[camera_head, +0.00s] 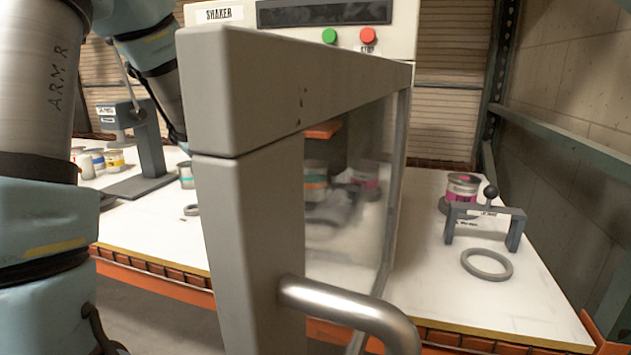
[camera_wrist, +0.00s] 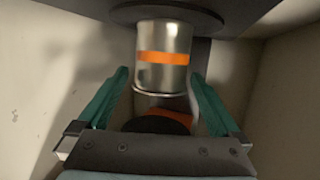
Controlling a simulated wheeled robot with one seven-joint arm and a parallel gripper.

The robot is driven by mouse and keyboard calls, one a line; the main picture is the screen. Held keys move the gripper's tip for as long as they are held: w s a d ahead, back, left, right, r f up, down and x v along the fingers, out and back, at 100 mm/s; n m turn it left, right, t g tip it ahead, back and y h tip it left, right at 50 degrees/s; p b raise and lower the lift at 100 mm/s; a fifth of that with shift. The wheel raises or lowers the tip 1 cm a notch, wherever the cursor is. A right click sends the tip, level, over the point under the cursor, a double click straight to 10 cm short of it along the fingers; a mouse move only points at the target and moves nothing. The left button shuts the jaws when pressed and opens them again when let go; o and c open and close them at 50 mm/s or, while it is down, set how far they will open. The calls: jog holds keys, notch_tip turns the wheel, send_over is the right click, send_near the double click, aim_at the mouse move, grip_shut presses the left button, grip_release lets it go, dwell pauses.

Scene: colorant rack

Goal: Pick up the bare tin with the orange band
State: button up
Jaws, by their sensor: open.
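The bare metal tin with the orange band (camera_wrist: 163,57) stands in the upper middle of the wrist view, with a dark round plate (camera_wrist: 165,14) right at its top. My gripper (camera_wrist: 160,76) is open and empty. Its teal fingers lie to the left and right of the tin's lower part, with gaps on both sides. I cannot tell whether the tin is between the fingertips or just beyond them. In the head view my gripper is hidden behind the shaker door (camera_head: 240,95). Banded tins show blurred through its glass, and I cannot tell which they are.
Pale walls (camera_wrist: 40,75) enclose my gripper on both sides. A dark disc with orange (camera_wrist: 160,122) lies below the tin. The door handle (camera_head: 350,310) juts forward. A magenta-banded tin (camera_head: 462,187), grey clamp frame (camera_head: 485,212) and grey ring (camera_head: 487,264) are on the right bench.

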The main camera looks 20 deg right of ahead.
jog(key=shift+p+x, duration=1.15)
jog(key=shift+x, duration=2.4)
jog(key=shift+w, duration=0.1)
jog(key=shift+r, duration=0.15)
jog(key=c, duration=1.3)
